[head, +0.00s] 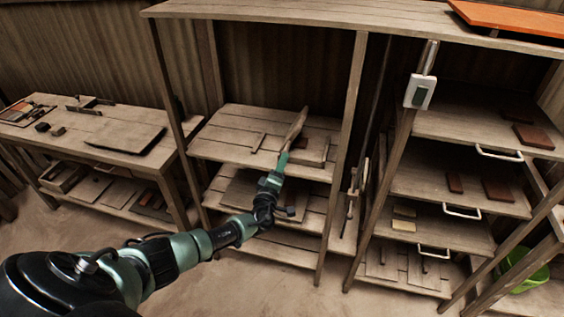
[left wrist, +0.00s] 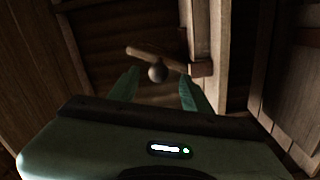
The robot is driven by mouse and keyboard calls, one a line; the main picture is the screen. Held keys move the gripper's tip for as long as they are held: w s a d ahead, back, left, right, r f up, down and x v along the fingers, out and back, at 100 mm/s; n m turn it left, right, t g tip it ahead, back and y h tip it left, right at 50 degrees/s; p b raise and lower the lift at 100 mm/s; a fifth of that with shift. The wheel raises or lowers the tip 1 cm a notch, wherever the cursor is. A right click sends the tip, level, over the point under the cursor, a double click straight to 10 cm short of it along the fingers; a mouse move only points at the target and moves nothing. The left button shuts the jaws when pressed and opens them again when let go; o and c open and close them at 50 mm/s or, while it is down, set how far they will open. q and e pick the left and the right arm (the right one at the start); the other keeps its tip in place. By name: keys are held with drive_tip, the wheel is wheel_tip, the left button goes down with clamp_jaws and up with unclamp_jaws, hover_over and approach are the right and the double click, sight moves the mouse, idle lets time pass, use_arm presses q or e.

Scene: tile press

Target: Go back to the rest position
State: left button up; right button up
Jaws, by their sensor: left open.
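My left arm reaches from the lower left of the head view to the middle shelf unit. My left gripper (head: 284,160) is at the front of its upper shelf, just below a slanted wooden lever-like piece (head: 296,127). In the left wrist view the green fingers (left wrist: 160,92) are spread apart with nothing held between them. A dark round knob (left wrist: 157,73) on a wooden bar (left wrist: 155,57) shows beyond the fingertips; I cannot tell whether they touch it. My right gripper is in neither view.
The shelf unit's boards (head: 225,150) and upright post (head: 343,150) are close around the gripper. A workbench (head: 105,135) stands at the left. A rack with pull-out shelves (head: 440,185) stands at the right, with a green bucket (head: 522,268) beside it. Bare floor (head: 60,240) lies in front.

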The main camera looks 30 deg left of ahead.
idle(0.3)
use_arm(q)
drive_tip(key=s+f+n+g+b, duration=0.1)
drive_tip(key=s+f+n+g, duration=0.2)
drive_tip(key=s+f+n, duration=0.45)
drive_tip(key=s+f+n+g+b, duration=0.1)
drive_tip(key=s+f+n+g, duration=0.3)
drive_tip(key=f, duration=0.7)
drive_tip(key=s+f+n+g+b, duration=0.1)
drive_tip(key=s+f+n, duration=0.3)
drive_tip(key=f+n, duration=0.4)
drive_tip(key=s+d+f+n+g+h+b, duration=0.1)
drive_tip(key=s+d+f+n+g, duration=0.15)
drive_tip(key=s+f+n, duration=0.45)
drive_tip(key=s+d+f+n+g+h+b, duration=0.1)
drive_tip(key=s+d+f+n+g, duration=0.2)
drive_tip(key=s+f, duration=0.6)
drive_tip(key=s+d+f+n+g+h+b, duration=0.1)
drive_tip(key=s+d+f+n, duration=0.2)
drive_tip(key=s+n, duration=0.4)
drive_tip(key=s+d+f+n+g+h+b, duration=0.1)
drive_tip(key=s+d+f+n, duration=0.3)
drive_tip(key=s+n, duration=0.4)
drive_tip(key=s+d+f+n+g+h+b, duration=0.1)
drive_tip(key=s+d+f+n, duration=0.2)
drive_tip(key=s+n, duration=0.4)
drive_tip(key=s, duration=0.6)
drive_tip(key=shift+s+d+f, duration=0.2)
drive_tip(key=shift+s+d, duration=0.1)
drive_tip(key=shift+s, duration=0.05)
